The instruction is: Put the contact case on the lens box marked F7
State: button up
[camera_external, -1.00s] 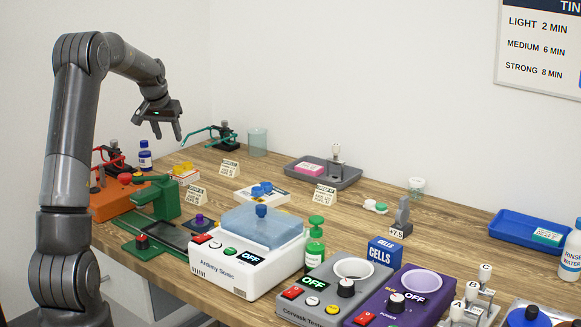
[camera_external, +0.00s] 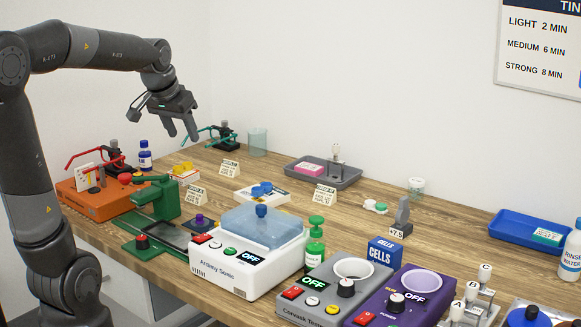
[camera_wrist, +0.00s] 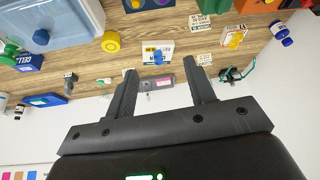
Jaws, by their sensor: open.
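A small contact case (camera_external: 375,207) with one white and one green round cap lies on the table right of centre in the external view. A pink box (camera_external: 308,168) lies on a grey tray at the back. A white and teal box (camera_external: 547,236) lies in a blue tray at the far right. Both look like lens boxes, but their marks are too small to read, so I cannot tell which is F7. My gripper (camera_external: 183,136) is open and empty, above the table's back left, well away from the case. Its spread fingers also show in the wrist view (camera_wrist: 158,75).
The grey tray (camera_external: 345,182) also holds a small stand. The blue tray (camera_external: 500,231) is otherwise mostly bare. Bare wood lies around the case.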

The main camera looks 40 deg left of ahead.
jog(key=s+d+f+m, duration=0.1)
jog(key=s+d, duration=0.3)
jog(key=s, duration=0.4)
jog(key=s+d+f+h, duration=0.1)
jog(key=s+d+f, duration=0.2)
jog(key=s, duration=0.5)
jog(key=shift+d+f+m, duration=0.15)
jog(key=shift+d+m, duration=0.25)
jog(key=shift+d, duration=0.45)
